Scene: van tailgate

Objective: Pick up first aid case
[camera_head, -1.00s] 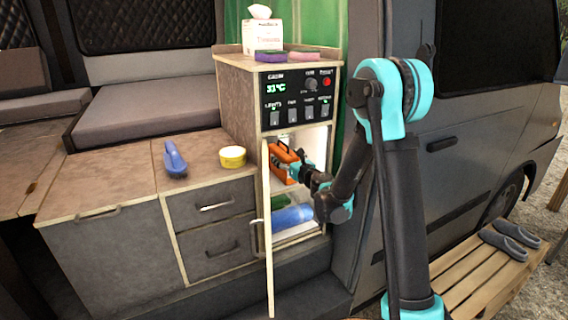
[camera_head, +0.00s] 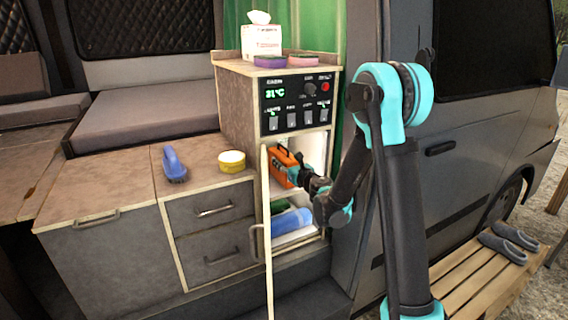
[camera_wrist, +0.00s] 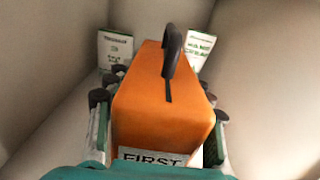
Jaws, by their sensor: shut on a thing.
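The orange first aid case (camera_head: 282,168) is on the upper level inside the open cabinet, partly hidden by the door edge and my gripper. In the wrist view the case (camera_wrist: 160,100) fills the middle, with a black handle on top and a white label reading "FIRST" at the near end. My gripper (camera_wrist: 158,115) has a finger on each side of the case and is shut on it. In the head view my gripper (camera_head: 298,172) reaches into the cabinet from the right. I cannot tell whether the case is clear of the shelf.
The cabinet door (camera_head: 267,230) stands open at the left of the opening. A blue roll (camera_head: 290,221) lies on the lower level. Two white boxes (camera_wrist: 115,48) (camera_wrist: 198,48) stand behind the case. Cabinet walls are close on both sides.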

